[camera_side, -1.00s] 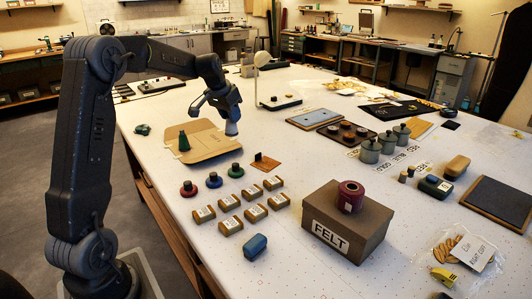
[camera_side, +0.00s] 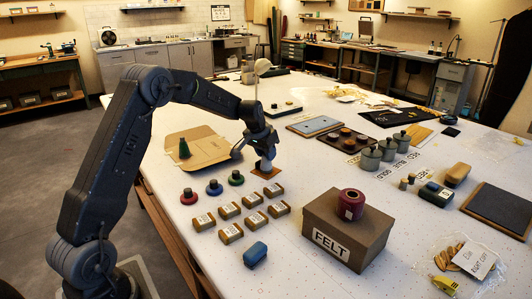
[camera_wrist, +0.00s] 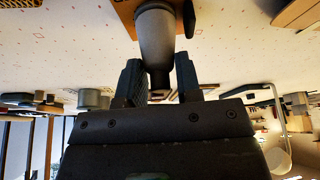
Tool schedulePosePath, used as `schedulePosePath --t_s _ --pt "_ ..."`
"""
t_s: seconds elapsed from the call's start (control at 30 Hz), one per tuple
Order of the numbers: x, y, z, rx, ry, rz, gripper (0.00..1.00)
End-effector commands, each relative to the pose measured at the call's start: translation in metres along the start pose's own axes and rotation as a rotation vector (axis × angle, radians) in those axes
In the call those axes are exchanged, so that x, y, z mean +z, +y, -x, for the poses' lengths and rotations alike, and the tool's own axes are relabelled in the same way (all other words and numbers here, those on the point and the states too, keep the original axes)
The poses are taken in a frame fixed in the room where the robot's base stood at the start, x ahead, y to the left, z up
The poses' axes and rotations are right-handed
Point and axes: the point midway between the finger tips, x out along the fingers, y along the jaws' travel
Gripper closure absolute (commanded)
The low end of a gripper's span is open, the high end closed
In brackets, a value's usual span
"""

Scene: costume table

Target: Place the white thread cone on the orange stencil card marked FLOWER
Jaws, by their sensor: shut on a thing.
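The thread cone (camera_side: 265,163) is whitish-grey and upright between the jaws of my gripper (camera_side: 262,145). My gripper is shut on its narrow top end. The cone also shows in the wrist view (camera_wrist: 156,38), its wide end away from the jaws. The small orange-brown card (camera_side: 274,174) lies flat on the table directly under the cone. In the wrist view the card (camera_wrist: 125,12) shows beside the cone's wide end. Whether the base touches the card, I cannot tell. No lettering on the card is readable. A small dark piece (camera_wrist: 189,18) shows at its edge.
A tan cardboard sheet (camera_side: 208,152) with a dark green cone (camera_side: 184,148) lies left. Red, blue and green round items and several small labelled boxes (camera_side: 254,219) stand in front. The FELT box (camera_side: 345,230) is front right. A white stand (camera_side: 259,90) rises behind.

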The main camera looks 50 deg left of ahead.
Motion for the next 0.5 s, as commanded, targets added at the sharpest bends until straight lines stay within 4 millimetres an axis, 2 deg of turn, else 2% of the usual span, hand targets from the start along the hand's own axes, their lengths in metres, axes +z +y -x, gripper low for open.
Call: schedulePosePath --t_s 0.37,0.4,0.5 --pt "0.0015 -0.0003 -0.0034 0.000 0.001 0.000 0.91" --pt "0.0013 -0.0003 -0.0033 0.000 0.001 0.000 0.65" --pt "0.0013 -0.0003 -0.0031 0.000 0.001 0.000 0.56"
